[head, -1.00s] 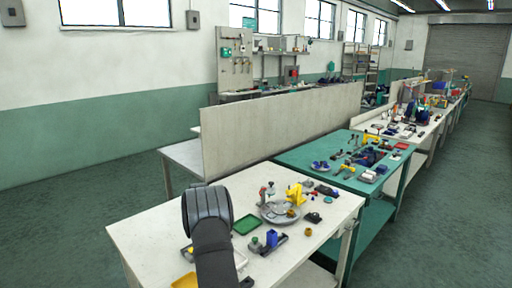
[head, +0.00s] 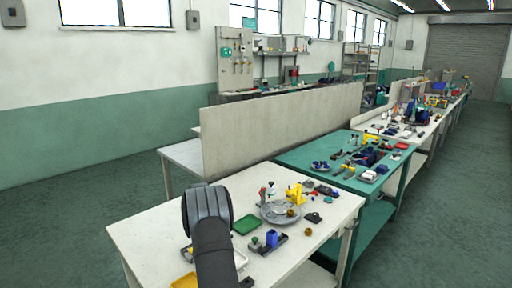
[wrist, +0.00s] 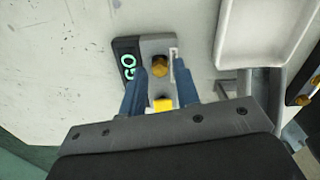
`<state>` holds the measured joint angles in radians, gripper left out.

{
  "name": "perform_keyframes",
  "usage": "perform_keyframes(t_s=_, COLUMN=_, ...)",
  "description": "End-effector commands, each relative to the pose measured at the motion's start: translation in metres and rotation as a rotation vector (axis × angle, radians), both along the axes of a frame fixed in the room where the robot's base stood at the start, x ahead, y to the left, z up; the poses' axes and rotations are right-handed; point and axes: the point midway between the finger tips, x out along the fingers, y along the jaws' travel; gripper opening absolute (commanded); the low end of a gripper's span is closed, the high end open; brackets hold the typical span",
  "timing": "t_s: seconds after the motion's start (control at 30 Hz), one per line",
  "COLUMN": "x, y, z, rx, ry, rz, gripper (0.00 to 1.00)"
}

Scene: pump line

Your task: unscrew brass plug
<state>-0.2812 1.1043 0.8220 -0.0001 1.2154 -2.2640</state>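The brass plug (wrist: 160,67) sits on a grey block (wrist: 158,46) in the wrist view. Beside the block is a black plate (wrist: 127,62) with glowing green "GO" letters. My gripper (wrist: 160,72) has its two blue fingers apart, one on each side of the plug. A gap shows between the plug and each finger, so the gripper looks open and empty. A bright yellow piece (wrist: 163,104) shows between the fingers nearer the palm; I cannot tell what it belongs to. In the head view my arm hides the gripper and the plug.
A white tray (wrist: 262,62) lies right of the block in the wrist view. On the white table (head: 150,225) in the head view are a green tray (head: 246,226), a round grey plate (head: 270,216) with a yellow fixture (head: 295,192), and small parts. The table's left side is clear.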

Motion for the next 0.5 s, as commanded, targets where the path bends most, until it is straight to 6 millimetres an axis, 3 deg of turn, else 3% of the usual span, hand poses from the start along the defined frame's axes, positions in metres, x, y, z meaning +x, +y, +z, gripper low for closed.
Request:
perform_keyframes(t_s=0.23, x=0.0, y=0.0, z=0.006, rx=0.0, ry=-0.001, rz=-0.001, gripper=0.29)
perform_keyframes(t_s=0.5, x=0.0, y=0.0, z=0.027, rx=0.0, ry=-0.001, rz=-0.001, gripper=0.29)
